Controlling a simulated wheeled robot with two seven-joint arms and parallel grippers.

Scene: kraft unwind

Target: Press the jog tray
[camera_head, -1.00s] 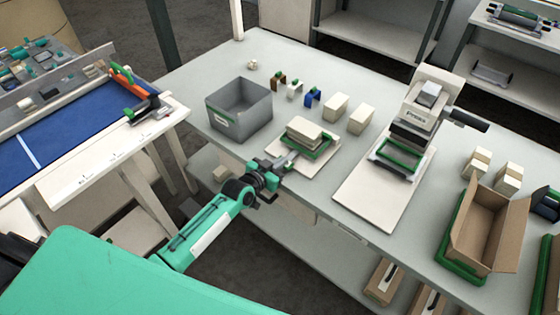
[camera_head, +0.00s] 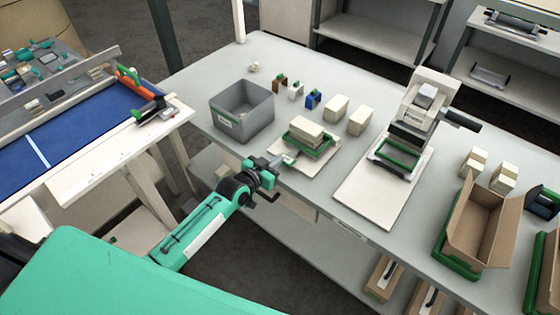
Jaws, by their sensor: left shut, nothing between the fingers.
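The jog tray (camera_head: 321,152) is a low green-rimmed tray on a white base plate (camera_head: 315,165), near the table's front edge. A cream paper stack (camera_head: 306,133) sits in it. My left arm comes in from the lower left. My left gripper (camera_head: 289,159) is shut and empty, with its tips at the tray's near left side, over the white plate. Whether the tips touch the tray cannot be told. My right gripper is not in view.
A grey bin (camera_head: 242,112) stands to the left of the tray. Cream blocks (camera_head: 335,108) and small coloured clips (camera_head: 313,99) stand behind it. A press (camera_head: 414,118) on a white board (camera_head: 375,200) and an open carton (camera_head: 484,229) are to the right.

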